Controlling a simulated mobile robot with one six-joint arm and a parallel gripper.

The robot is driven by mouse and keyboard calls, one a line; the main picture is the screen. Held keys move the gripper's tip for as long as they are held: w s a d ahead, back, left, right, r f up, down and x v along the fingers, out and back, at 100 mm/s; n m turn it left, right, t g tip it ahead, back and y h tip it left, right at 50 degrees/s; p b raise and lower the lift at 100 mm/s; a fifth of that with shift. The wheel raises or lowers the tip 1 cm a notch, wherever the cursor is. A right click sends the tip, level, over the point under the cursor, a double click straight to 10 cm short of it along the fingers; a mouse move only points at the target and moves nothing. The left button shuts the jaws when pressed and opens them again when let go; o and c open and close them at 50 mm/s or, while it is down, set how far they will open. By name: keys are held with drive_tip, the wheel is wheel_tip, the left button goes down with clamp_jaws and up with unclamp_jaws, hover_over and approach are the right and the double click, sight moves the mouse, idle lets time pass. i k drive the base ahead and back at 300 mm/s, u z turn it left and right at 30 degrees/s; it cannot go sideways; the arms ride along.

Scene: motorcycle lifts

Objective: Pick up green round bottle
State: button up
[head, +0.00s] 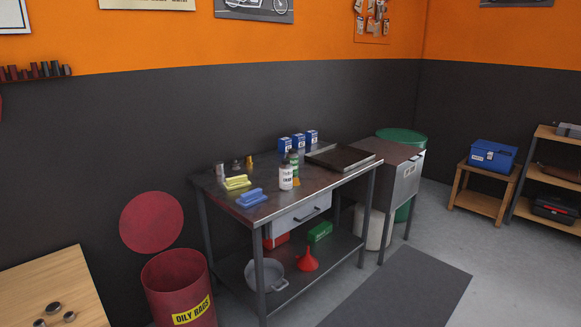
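A small green bottle (294,162) stands on the metal workbench (325,180), just behind a white labelled bottle (286,178). The white bottle hides part of its lower body. A small orange item (296,181) shows at the foot of the two bottles. My gripper is not in view.
Blue boxes (298,140) stand behind the bottles, and a dark tray (342,157) lies to their right. Yellow (238,182) and blue (251,197) items lie to the left. A red oily-rags bin (178,285) stands left of the bench. Floor in front holds a dark mat (405,297).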

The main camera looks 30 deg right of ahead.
sight(292, 154)
drive_tip(key=z, duration=0.05)
drive_tip(key=i, duration=0.95)
